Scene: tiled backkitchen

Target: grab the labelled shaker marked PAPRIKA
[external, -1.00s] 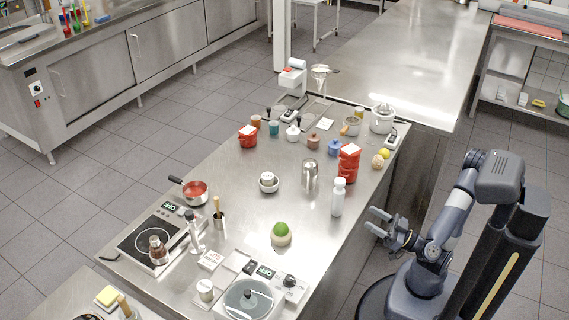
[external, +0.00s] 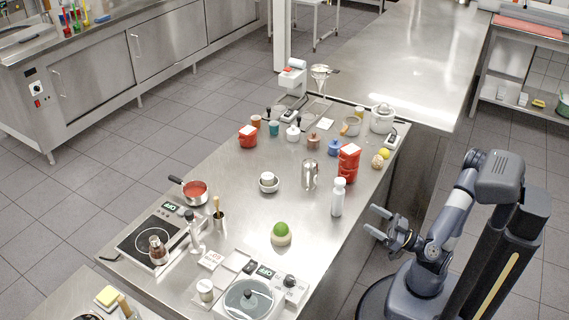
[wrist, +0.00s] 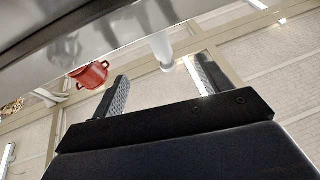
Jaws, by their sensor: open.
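No label reading PAPRIKA is legible, so I cannot tell which item is that shaker. A white capped bottle (external: 338,198) stands upright near the right edge of the steel worktop (external: 240,205). A small white lidded jar (external: 205,290) stands at the front of the worktop. My gripper (external: 375,221) is open and empty, just off the worktop's right edge, to the right of the bottle and apart from it. In the wrist view its two fingers (wrist: 160,78) are spread, with a pale bottle-like shape (wrist: 163,48) beyond the gap.
Stacked red containers (external: 348,163) stand behind the bottle; a red container (wrist: 89,75) shows in the wrist view. A metal jug (external: 310,174), a green ball on a pale base (external: 281,233) and several small pots stand around. A hotplate (external: 150,238) is at the left.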

